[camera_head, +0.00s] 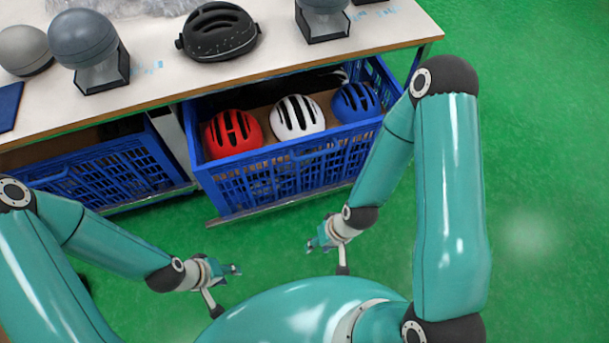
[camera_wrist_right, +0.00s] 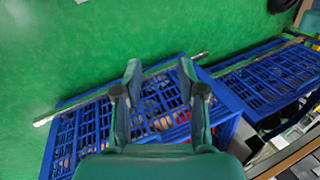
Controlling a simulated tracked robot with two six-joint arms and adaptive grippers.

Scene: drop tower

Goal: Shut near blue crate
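A blue crate (camera_head: 292,178) juts out from under the table, with red (camera_head: 233,133), white (camera_head: 297,117) and blue (camera_head: 356,102) helmets in it. In the right wrist view the slatted crate (camera_wrist_right: 88,130) lies beyond my right gripper's fingers. My right gripper (camera_head: 317,241) is in front of the crate's front wall, low and apart from it in the head view. Its two fingers stand apart with nothing between them in the right wrist view (camera_wrist_right: 160,70). My left gripper (camera_head: 232,270) is lower left of the crate, over the floor; its finger opening is too small to judge.
A second blue crate (camera_head: 105,172) stands under the table to the left, further in. The tabletop (camera_head: 160,85) above holds a black helmet (camera_head: 219,33) and grey domes on stands (camera_head: 84,40). Green floor (camera_head: 540,160) is clear at the right.

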